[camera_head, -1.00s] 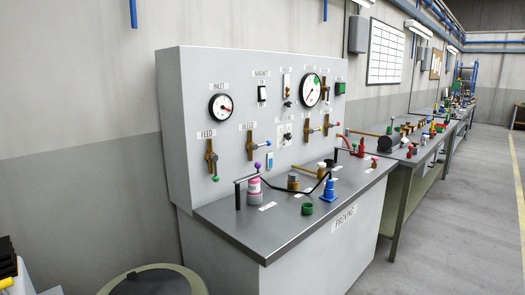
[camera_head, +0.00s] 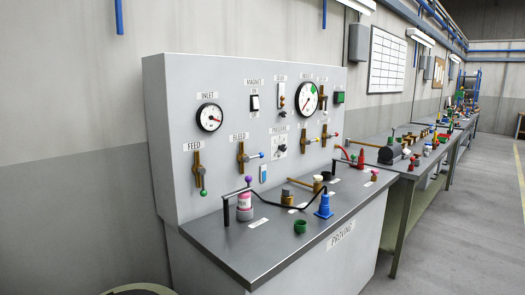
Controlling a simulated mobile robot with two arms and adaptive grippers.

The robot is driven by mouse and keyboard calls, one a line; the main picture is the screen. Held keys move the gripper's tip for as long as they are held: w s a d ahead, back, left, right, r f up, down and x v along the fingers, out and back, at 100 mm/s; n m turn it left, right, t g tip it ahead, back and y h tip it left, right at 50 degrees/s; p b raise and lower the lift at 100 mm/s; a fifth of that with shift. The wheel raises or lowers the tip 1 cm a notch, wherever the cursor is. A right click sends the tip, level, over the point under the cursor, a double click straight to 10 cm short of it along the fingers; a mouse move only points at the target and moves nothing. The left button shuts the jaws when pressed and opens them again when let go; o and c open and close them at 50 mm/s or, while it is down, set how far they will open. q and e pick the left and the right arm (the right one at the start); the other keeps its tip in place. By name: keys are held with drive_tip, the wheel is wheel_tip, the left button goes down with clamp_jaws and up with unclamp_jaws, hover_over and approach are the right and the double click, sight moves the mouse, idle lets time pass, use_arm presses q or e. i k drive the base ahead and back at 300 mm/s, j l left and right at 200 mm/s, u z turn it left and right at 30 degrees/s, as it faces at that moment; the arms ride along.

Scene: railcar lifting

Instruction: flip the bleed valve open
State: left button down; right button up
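The bleed valve (camera_head: 241,160) is on the upright grey panel under the "BLEED" label (camera_head: 239,136). It has a brass vertical body and a lever pointing sideways to the right, ending in a blue knob (camera_head: 262,154). To its left is the feed valve (camera_head: 198,172), whose lever points down and ends in a green knob (camera_head: 203,193). Neither of my grippers shows in the head view.
The panel (camera_head: 165,95) also carries an inlet gauge (camera_head: 209,117) and a second gauge (camera_head: 307,99). The bench top (camera_head: 205,238) holds a pink-and-white bottle (camera_head: 244,206), a blue cone-shaped part (camera_head: 324,205) and a green cup (camera_head: 300,226). Open floor lies at the right.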

sight(245, 159)
drive_tip(key=i+l, duration=0.25)
drive_tip(key=l, duration=0.2)
drive_tip(key=i+l+u, duration=0.1)
drive_tip(key=l, duration=0.35)
drive_tip(key=i+l+u, duration=0.1)
drive_tip(key=i+l, duration=0.45)
drive_tip(key=l, duration=0.4)
drive_tip(key=i+l+u, duration=0.1)
drive_tip(key=l, duration=0.4)
drive_tip(key=i+l, duration=0.3)
drive_tip(key=l, duration=0.2)
drive_tip(key=i+l+u, duration=0.1)
drive_tip(key=l, duration=0.4)
drive_tip(key=i+l, duration=0.25)
drive_tip(key=l, duration=0.25)
drive_tip(key=u, duration=0.05)
